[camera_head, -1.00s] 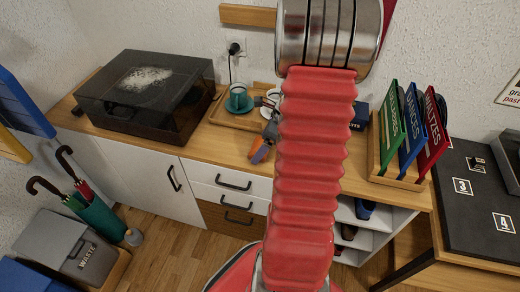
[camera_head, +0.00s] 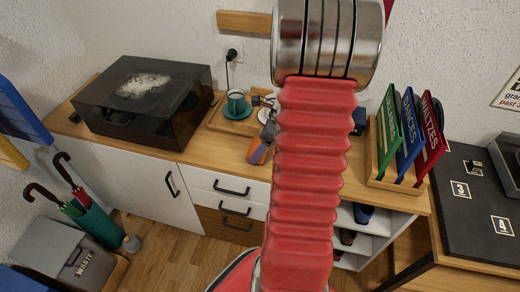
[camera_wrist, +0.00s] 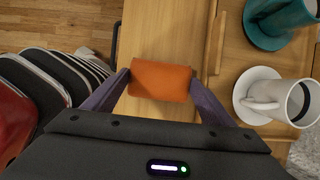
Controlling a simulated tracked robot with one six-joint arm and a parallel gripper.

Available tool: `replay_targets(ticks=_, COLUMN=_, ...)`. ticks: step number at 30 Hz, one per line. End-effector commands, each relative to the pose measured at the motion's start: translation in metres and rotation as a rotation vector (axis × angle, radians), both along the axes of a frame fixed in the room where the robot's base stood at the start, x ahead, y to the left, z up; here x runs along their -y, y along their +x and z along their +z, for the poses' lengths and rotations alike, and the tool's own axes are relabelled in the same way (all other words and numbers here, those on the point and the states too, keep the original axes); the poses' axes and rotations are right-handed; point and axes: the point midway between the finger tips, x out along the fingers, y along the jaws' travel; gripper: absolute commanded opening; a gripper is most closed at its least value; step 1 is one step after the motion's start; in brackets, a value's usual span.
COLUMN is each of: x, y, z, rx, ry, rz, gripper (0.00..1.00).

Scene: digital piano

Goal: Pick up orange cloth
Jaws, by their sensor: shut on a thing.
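The orange cloth (camera_wrist: 160,81) is a small folded bundle between the two purple-grey fingers of my gripper (camera_wrist: 158,88) in the wrist view. The fingers press on its left and right sides. Behind it lies the wooden cabinet top; I cannot tell whether the cloth touches it. In the head view the gripper (camera_head: 265,143) is above the front part of the cabinet top, left of my red arm. A bit of the orange cloth (camera_head: 256,151) shows there, at the gripper's end.
A wooden tray (camera_head: 222,127) holds a teal cup (camera_head: 236,100) and a white cup (camera_wrist: 284,100), close to my gripper. A dark-lidded turntable (camera_head: 145,99) stands left on the cabinet (camera_head: 190,152). A rack of coloured folders (camera_head: 408,137) stands right.

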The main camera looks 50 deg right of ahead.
Motion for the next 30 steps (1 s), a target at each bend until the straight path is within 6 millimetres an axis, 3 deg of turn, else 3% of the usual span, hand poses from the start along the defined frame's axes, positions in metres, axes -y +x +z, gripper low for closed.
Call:
replay_targets(ticks=6, x=0.001, y=0.001, z=0.04, rx=0.003, ry=-0.004, rz=0.0, gripper=0.56)
replay_targets(ticks=13, x=0.0, y=0.0, z=0.071, rx=0.001, ry=-0.001, rz=0.001, gripper=0.56)
replay_targets(ticks=30, x=0.0, y=0.0, z=0.078, rx=0.0, ry=0.0, rz=-0.001, gripper=0.56)
